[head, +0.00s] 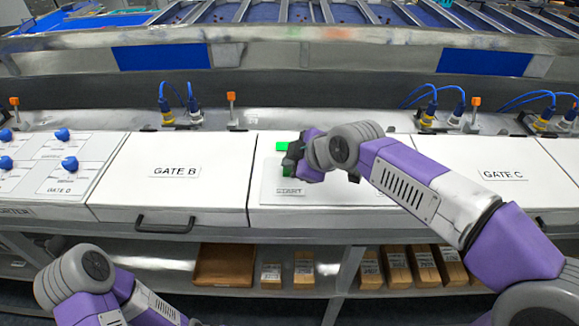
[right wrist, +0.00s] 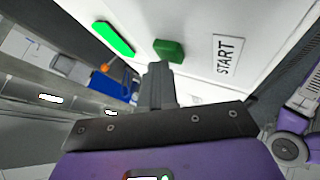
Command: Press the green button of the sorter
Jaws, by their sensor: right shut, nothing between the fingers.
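The dark green button (right wrist: 169,50) stands out from the white sorter panel (right wrist: 275,30), beside the START label (right wrist: 227,55). In the head view a sliver of the green button (head: 286,171) shows above the START label (head: 289,191), mostly hidden by my right gripper. A bright green bar (right wrist: 113,38) is on the panel beyond the button; it also shows in the head view (head: 282,146). My right gripper (head: 291,160) is shut and empty. Its fingertips (right wrist: 159,68) are right at the button's near edge; I cannot tell whether they touch. My left gripper is out of view.
The GATE B cover (head: 170,195) with a dark handle (head: 165,224) is to the left, the GATE C cover (head: 500,160) to the right. Blue knobs (head: 70,163) sit at far left. Cable connectors (head: 195,115) and orange-topped posts (head: 232,97) stand behind. Boxes (head: 397,265) are on the shelf below.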

